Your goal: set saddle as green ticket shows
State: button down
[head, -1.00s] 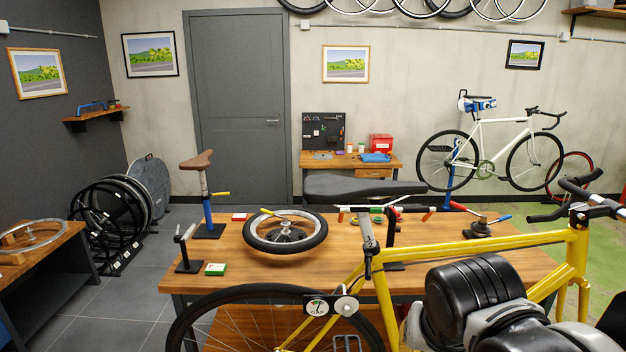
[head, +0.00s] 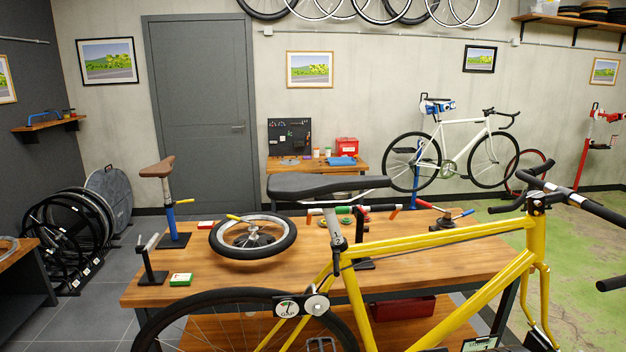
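The yellow bike (head: 435,241) stands across the front of the workbench. Its black saddle (head: 325,187) sits on a silver seatpost (head: 335,230), with its nose toward the right. A brown saddle (head: 157,168) sits on a separate post in a blue stand (head: 170,215) on the bench. A small green-and-white card or box (head: 181,279) lies on the bench at the left front; its print is too small to read. A pale card with a green edge (head: 480,343) is cut off at the bottom edge. My gripper is not in view.
The wooden workbench (head: 205,286) holds a wheel (head: 253,236), a red-and-white card or box (head: 206,224) and several tools. A white bike (head: 460,150) hangs on a stand behind. Green floor is open at the right.

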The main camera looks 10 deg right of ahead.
aim_at(293, 186)
jog(key=l+z, duration=0.25)
jog(key=l, duration=0.25)
jog(key=l+z, duration=0.25)
jog(key=l, duration=0.25)
jog(key=u, duration=1.3)
